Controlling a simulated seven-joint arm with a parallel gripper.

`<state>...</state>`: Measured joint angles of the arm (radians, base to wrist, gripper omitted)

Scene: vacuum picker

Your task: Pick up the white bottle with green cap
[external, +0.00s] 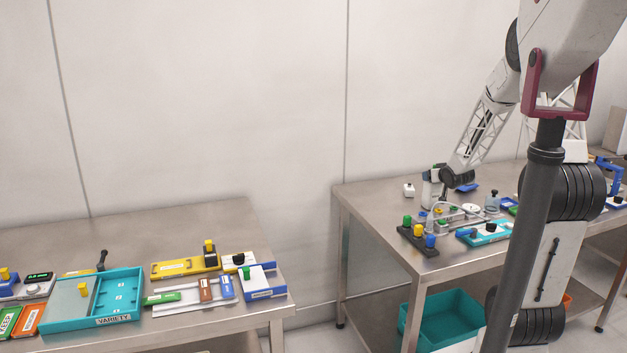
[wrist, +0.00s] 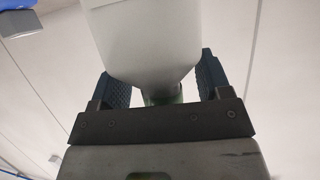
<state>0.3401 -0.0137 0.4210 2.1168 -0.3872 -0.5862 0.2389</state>
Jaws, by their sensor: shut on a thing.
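In the wrist view my gripper (wrist: 158,72) has one dark, ridged finger on each side of a white bottle (wrist: 142,40). It is shut on the bottle around its tapering shoulder and neck. The green cap (wrist: 160,97) shows in part between the fingers, close to the dark gripper body, which hides the rest. The far end of the bottle runs out of the top of the picture. In the external view I cannot make out the fingers or the held bottle clearly.
The right steel table (external: 375,205) carries several small fixtures, including a dark block with coloured knobs (external: 418,240) and a teal block (external: 483,234). A teal bin (external: 450,318) sits below. The left table (external: 150,235) holds a teal VARIETY tray (external: 112,322); its back is clear.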

